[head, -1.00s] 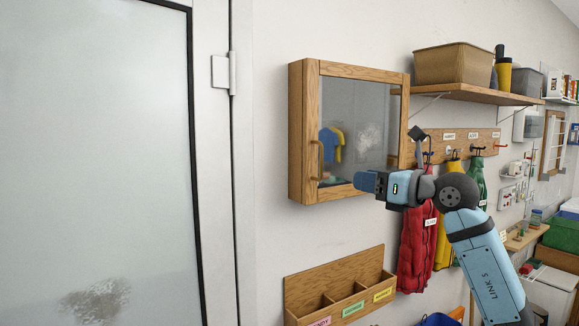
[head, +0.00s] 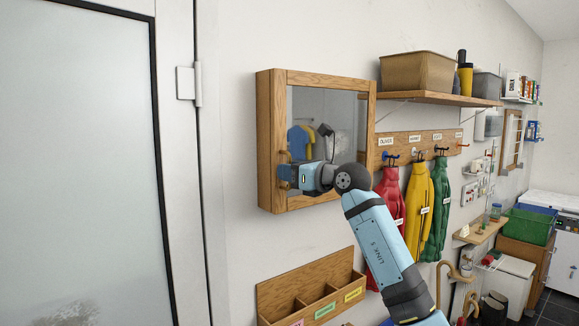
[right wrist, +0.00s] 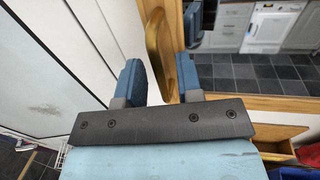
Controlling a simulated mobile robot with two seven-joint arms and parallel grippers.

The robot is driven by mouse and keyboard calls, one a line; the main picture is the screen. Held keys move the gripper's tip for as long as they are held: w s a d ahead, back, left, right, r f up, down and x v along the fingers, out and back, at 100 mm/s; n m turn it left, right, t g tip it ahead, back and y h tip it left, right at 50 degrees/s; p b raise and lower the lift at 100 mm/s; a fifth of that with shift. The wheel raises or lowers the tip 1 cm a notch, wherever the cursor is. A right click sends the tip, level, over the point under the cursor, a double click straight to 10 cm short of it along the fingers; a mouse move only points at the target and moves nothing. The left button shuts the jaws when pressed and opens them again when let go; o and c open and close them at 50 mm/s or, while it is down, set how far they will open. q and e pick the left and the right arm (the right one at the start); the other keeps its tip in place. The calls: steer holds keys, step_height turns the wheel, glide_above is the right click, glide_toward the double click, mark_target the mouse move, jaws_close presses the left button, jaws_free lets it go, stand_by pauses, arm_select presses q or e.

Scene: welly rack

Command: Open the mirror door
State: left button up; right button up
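The mirror door (head: 341,112) has a wooden frame and is shut on the wooden wall cabinet (head: 264,140). Its curved brass handle (right wrist: 153,45) is on the door's left side; in the head view it is mostly hidden by my gripper. My right gripper (head: 284,177) is at the lower left of the door. In the right wrist view the right gripper (right wrist: 159,80) has its two blue fingers apart, with the handle between them. I cannot tell whether either finger touches it. My left gripper is not in view.
A shelf (head: 440,98) with a basket is right of the cabinet. Below it hang red, yellow and green coats (head: 418,200). A wooden letter holder (head: 312,290) is on the wall below. A large frosted door (head: 80,160) stands left, with bare wall between.

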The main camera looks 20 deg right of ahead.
steer(key=shift+w+a, duration=0.15)
steer(key=shift+w, duration=0.1)
jaws_close()
